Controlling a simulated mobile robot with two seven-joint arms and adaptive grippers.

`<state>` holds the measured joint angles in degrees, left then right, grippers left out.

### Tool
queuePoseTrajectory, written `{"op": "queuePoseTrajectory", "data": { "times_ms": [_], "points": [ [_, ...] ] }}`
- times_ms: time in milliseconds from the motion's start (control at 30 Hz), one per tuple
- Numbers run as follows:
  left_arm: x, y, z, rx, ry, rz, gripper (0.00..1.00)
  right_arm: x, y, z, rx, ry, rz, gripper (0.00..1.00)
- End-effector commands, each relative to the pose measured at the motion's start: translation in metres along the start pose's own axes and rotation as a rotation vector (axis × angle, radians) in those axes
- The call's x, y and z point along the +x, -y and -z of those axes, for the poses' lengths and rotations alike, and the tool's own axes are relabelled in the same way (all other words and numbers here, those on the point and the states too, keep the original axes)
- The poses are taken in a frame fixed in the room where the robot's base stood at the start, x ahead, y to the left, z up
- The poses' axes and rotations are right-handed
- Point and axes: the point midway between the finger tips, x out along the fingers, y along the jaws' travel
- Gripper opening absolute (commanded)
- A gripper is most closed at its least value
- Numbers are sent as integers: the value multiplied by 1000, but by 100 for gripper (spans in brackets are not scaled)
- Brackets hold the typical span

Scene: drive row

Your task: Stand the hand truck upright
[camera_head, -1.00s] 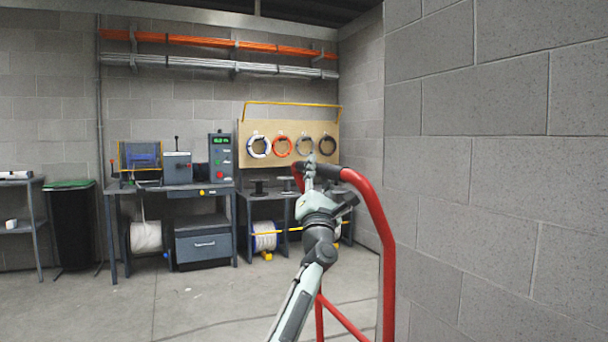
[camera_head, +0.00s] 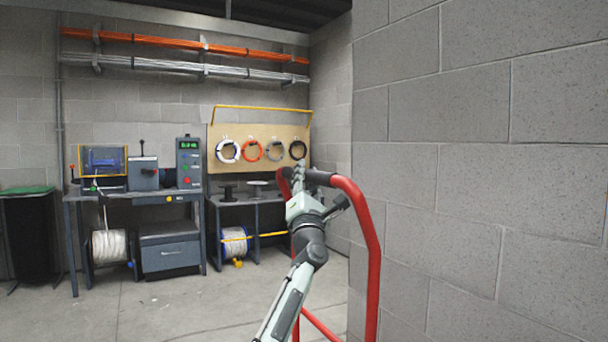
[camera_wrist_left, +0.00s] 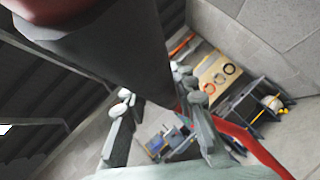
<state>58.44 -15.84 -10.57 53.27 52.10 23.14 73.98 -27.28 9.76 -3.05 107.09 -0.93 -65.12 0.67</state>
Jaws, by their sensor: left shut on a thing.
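The hand truck (camera_head: 373,250) shows as a red tubular frame with a dark grip along its top bar. It stands close to the block wall on the right, and its lower part is cut off by the picture's bottom edge. My left gripper (camera_head: 298,180) is shut on the dark grip at the top of the frame. In the left wrist view the dark grip passes between the fingers of my left gripper (camera_wrist_left: 150,100), and a red tube (camera_wrist_left: 250,143) shows behind. My right gripper is not in view.
A block wall (camera_head: 480,150) fills the right side. A workbench (camera_head: 130,198) with machines stands at the back left, beside a pegboard (camera_head: 258,133) with cable coils. A dark bin (camera_head: 30,235) is at the far left. The floor (camera_head: 180,310) between is clear.

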Motion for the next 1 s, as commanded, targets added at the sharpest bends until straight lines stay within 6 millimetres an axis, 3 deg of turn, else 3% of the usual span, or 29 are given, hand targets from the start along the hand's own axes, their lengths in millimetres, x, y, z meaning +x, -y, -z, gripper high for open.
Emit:
{"op": "queuePoseTrajectory", "data": {
  "times_ms": [33,67,200,567,767,1000],
  "points": [
    [-3,12,-8,-4,12,27,0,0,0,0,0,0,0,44],
    [-3,12,-8,-4,11,27,30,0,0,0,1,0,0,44],
    [-3,12,-8,-3,11,27,47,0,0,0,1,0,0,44],
    [-7,11,-8,-4,11,24,48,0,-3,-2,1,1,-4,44],
    [-36,11,-6,-9,9,24,48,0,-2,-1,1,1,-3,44],
    [-87,10,-2,-7,4,25,48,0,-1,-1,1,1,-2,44]
  ]
}}
